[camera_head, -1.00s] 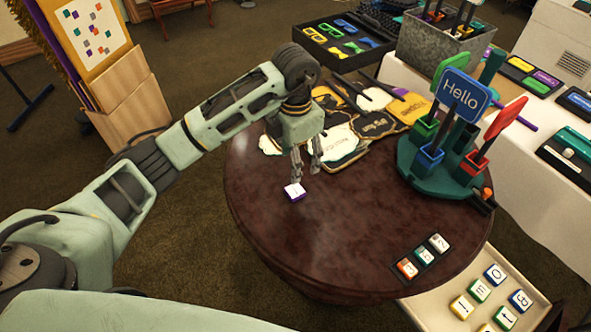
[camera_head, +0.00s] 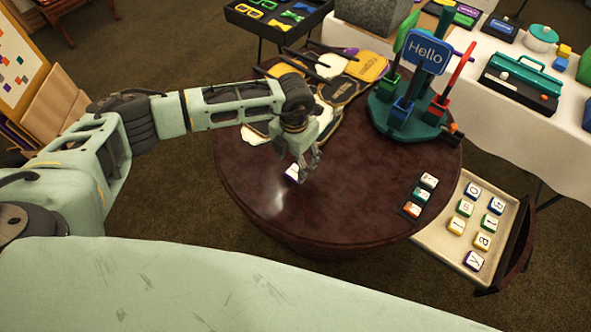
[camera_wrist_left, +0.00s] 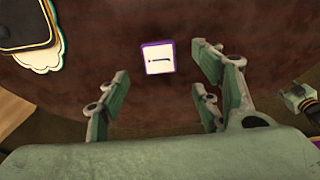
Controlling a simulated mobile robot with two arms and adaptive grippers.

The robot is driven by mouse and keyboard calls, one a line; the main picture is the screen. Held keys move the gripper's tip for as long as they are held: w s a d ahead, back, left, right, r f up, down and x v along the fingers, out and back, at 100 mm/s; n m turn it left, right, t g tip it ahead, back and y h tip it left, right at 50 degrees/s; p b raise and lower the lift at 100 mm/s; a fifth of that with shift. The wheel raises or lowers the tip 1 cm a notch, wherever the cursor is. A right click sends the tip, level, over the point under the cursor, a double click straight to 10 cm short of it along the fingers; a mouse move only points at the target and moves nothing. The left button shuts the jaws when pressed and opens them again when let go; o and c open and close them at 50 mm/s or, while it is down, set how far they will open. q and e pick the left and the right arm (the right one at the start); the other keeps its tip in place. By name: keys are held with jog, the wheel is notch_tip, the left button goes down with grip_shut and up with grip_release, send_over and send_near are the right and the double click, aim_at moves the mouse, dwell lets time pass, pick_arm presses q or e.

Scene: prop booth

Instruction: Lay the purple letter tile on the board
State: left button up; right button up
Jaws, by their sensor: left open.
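The purple letter tile (camera_head: 292,172) lies on the dark round table, white face up with a single dark stroke. It also shows in the left wrist view (camera_wrist_left: 159,58), flat and apart from the fingers. My left gripper (camera_head: 307,167) is open and empty, low over the table, just right of the tile in the head view. In the left wrist view its spread fingers (camera_wrist_left: 163,82) stand either side, with the tile beyond the tips. A small black board (camera_head: 414,189) at the table's right edge holds a row of three tiles.
The round table (camera_head: 340,205) is bare between tile and board. An open drawer (camera_head: 430,237) with several letter tiles juts out at right. A green stand (camera_head: 385,112) with a "Hello" sign is at the back right, next to flat black-and-yellow signs (camera_head: 343,90).

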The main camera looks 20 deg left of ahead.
aim_at(295, 172)
pick_arm(q)
jog(key=shift+d+f, duration=0.1)
jog(key=shift+f, duration=0.4)
jog(key=shift+w+f+p, duration=0.2)
jog(key=shift+f+p, duration=0.4)
jog(key=shift+f, duration=1.5)
jog(key=shift+c, duration=1.1)
jog(key=c, duration=0.7)
jog(key=shift+c, duration=1)
pick_arm(e)
jog(key=shift+w+r, duration=0.25)
jog(key=shift+r, duration=0.55)
pick_arm(q)
jog(key=shift+r, duration=0.15)
